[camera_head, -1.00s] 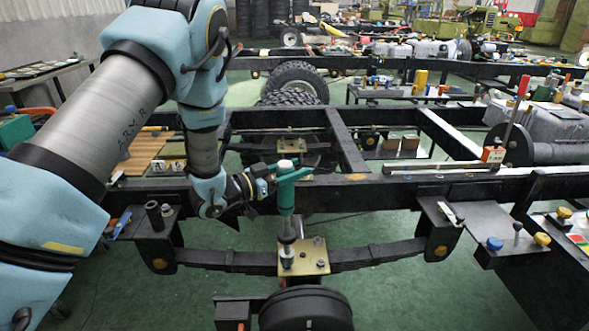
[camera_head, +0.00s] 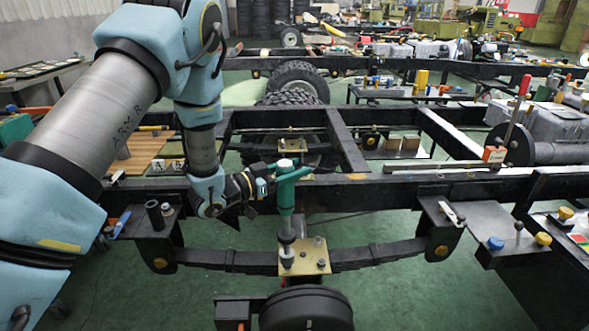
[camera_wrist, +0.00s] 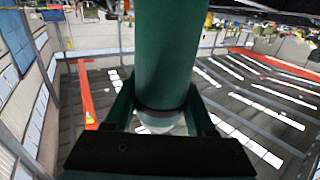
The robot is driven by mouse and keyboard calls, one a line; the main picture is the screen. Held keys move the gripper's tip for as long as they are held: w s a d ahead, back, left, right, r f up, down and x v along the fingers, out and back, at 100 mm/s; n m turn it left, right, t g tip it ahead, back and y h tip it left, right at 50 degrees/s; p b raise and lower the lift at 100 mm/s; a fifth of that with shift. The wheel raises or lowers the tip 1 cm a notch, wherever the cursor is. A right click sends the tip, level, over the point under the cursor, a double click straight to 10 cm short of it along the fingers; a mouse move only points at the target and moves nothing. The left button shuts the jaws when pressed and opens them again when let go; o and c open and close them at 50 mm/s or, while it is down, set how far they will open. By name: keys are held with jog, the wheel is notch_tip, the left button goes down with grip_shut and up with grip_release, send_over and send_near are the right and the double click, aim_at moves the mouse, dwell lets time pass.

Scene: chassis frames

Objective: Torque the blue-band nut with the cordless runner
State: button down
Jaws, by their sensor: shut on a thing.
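In the wrist view the green runner body (camera_wrist: 168,50) stands between the gripper fingers (camera_wrist: 158,110). The runner's socket end (camera_head: 287,249) points down at the brass-coloured plate (camera_head: 316,262) on the leaf spring. The runner's tip appears to meet a fastener at the plate's left part. I cannot make out a blue band on any nut there; the tool hides part of it.
The black chassis rail (camera_head: 380,188) runs behind the tool. The leaf spring (camera_head: 375,255) spans below it. A black round drum (camera_head: 306,309) lies in front. A bracket shelf (camera_head: 512,249) at right holds blue and yellow knobs.

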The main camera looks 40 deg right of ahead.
jog(key=shift+f+b, duration=1.85)
dwell(3.3)
jog(key=shift+r, duration=0.1)
dwell(1.3)
jog(key=shift+r+p, duration=0.6)
jog(key=shift+r, duration=1)
